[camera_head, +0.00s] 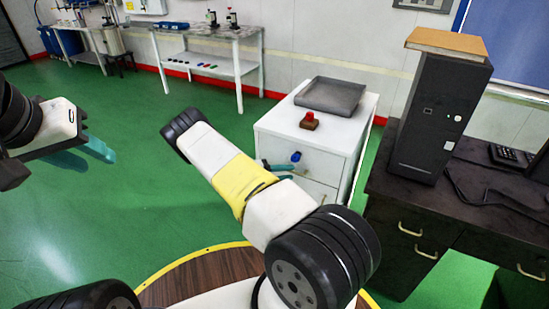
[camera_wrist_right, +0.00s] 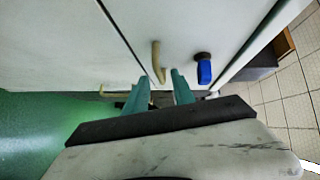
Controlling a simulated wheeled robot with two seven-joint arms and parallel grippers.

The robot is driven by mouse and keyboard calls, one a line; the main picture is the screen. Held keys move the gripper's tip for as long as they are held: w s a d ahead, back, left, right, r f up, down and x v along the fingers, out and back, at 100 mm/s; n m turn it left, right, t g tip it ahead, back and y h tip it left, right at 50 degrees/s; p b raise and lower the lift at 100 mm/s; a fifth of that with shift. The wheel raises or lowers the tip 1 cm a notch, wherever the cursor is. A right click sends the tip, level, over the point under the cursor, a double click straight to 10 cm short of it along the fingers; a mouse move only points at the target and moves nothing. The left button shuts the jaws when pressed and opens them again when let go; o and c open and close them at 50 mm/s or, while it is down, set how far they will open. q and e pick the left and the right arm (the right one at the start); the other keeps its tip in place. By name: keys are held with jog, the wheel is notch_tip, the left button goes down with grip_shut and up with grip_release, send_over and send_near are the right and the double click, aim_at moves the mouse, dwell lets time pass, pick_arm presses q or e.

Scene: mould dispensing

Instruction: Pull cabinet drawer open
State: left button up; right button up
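The white cabinet (camera_head: 330,140) stands right of centre in the head view, with its drawers looking shut. In the right wrist view, a beige drawer handle (camera_wrist_right: 158,62) stands out from the white front. My right gripper (camera_wrist_right: 162,88) has its two teal fingers apart, with the handle's near end close to the gap between them; I cannot tell whether they touch. In the head view my right arm hides most of that gripper. My left gripper (camera_head: 93,157) is open and empty over the green floor, far from the cabinet.
A blue key or knob (camera_wrist_right: 204,70) sits beside the handle. A grey tray (camera_head: 331,95) and a red button on a brown base (camera_head: 309,121) are on the cabinet top. A dark desk (camera_head: 400,205) with a black computer tower (camera_head: 440,115) stands to the right. Green floor lies clear to the left.

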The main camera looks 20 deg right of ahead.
jog(key=shift+d+f, duration=0.15)
jog(key=shift+d, duration=0.7)
jog(key=shift+s, duration=0.1)
grip_shut()
dwell(0.7)
